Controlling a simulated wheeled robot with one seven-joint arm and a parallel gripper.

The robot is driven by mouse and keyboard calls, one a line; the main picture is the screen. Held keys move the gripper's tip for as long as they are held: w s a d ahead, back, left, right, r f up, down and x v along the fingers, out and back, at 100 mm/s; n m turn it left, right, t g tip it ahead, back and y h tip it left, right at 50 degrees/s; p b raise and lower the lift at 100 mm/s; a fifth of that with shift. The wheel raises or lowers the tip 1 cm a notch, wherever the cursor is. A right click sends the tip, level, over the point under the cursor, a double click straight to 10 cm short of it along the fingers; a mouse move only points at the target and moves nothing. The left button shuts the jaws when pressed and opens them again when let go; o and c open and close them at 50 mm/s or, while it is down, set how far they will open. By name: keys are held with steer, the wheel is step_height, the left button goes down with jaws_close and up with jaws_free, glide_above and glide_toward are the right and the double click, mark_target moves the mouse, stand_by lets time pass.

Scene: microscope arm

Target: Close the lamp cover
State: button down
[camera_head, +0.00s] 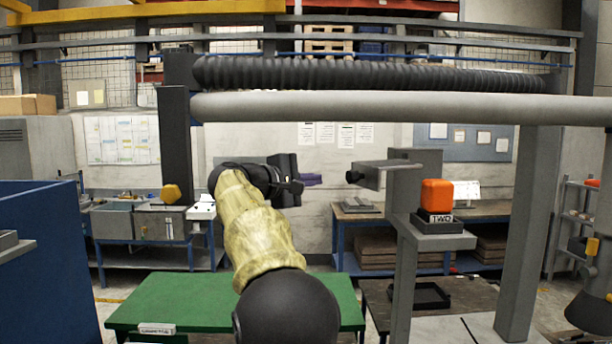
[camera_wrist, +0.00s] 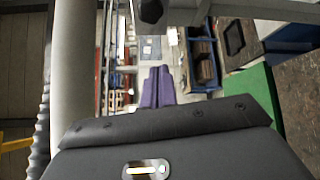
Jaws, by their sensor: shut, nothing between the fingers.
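My gripper (camera_head: 313,179) has purple fingers that are shut and empty, pointing right in the head view. The fingers (camera_wrist: 158,86) also show pressed together in the wrist view. To their right, across a small gap, is a grey box-like part (camera_head: 385,174) with a black knob (camera_head: 353,177) facing my gripper. The knob shows at the top edge of the wrist view (camera_wrist: 150,10). This part may be the lamp cover; I cannot tell for sure. An orange block (camera_head: 437,195) sits on a black base marked TWO, right of the grey part.
A thick grey horizontal beam (camera_head: 400,107) and a ribbed black hose (camera_head: 370,75) run above my arm. A grey upright (camera_head: 403,260) stands below the grey part. A green table (camera_head: 180,300) is below. A blue panel (camera_head: 40,250) is at left.

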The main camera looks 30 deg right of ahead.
steer(key=s+d+p, duration=0.2)
steer(key=d+p, duration=0.2)
steer(key=d, duration=0.1)
steer(key=shift+s+d+r, duration=0.2)
steer(key=shift+s+d, duration=0.05)
steer(key=shift+s, duration=0.05)
steer(key=shift+a, duration=0.1)
steer(key=shift+s+f+b, duration=0.1)
steer(key=shift+s+b, duration=0.1)
steer(key=shift+b, duration=0.2)
